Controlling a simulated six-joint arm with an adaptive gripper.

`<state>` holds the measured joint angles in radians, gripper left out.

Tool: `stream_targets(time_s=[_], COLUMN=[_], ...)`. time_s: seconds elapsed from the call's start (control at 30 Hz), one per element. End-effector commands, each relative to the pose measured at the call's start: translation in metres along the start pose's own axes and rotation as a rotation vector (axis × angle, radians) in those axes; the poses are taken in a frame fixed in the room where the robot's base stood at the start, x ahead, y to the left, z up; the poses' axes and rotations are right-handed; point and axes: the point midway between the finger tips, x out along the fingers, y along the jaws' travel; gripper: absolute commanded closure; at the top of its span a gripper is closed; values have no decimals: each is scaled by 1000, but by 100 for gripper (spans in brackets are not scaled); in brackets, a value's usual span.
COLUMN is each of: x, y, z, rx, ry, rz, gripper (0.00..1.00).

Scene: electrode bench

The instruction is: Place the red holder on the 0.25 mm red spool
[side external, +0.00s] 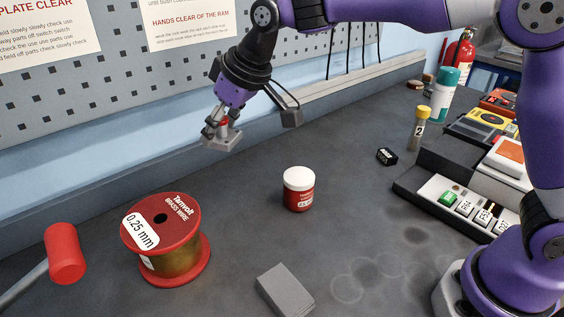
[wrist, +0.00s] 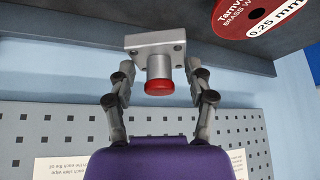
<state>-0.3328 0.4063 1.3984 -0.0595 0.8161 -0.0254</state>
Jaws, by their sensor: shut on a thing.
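The red holder (wrist: 158,87) is a grey block with a round stem and a red end. My gripper (wrist: 160,72) is shut on its stem. In the side view the holder (side external: 222,138) hangs from my gripper (side external: 218,125) above the back of the bench, its grey block lowest. The 0.25 mm red spool (side external: 161,219) stands upright on the bench at the front left, with a red top, a centre hole and brass wire. Part of the spool (wrist: 262,14) shows at the top right of the wrist view. Holder and spool are apart.
A red-and-white jar (side external: 299,190) stands mid-bench. A grey block (side external: 286,290) lies in front, and a red-headed mallet (side external: 65,252) is at the left. A tray of labelled parts (side external: 432,196) is at the right. A perforated panel (side external: 120,80) rises behind.

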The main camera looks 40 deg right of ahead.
Motion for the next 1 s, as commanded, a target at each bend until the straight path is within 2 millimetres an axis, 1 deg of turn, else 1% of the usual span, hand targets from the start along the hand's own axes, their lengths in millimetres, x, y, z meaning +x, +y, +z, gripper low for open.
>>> stream_targets(time_s=[0.03,0.1,0.2,0.3,0.33,0.4,0.47,0.6,0.7,0.83,1.0], x=[1,0,-3,-7,-8,-7,-2,22,36,48,71], y=[-27,-57,-94,-120,-125,-134,-137,-138,-138,-138,-137], z=[-14,-27,-38,-43,-44,-44,-41,-27,-18,-12,1], rx=[-49,-102,-163,-203,-211,-225,-230,-232,-231,-231,-231], ry=[4,4,4,5,5,4,3,1,3,4,5], rz=[-28,-58,-92,-115,-120,-128,-131,-131,-131,-131,-131], gripper=[96,96,96,96,96,96,96,96,96,96,96])
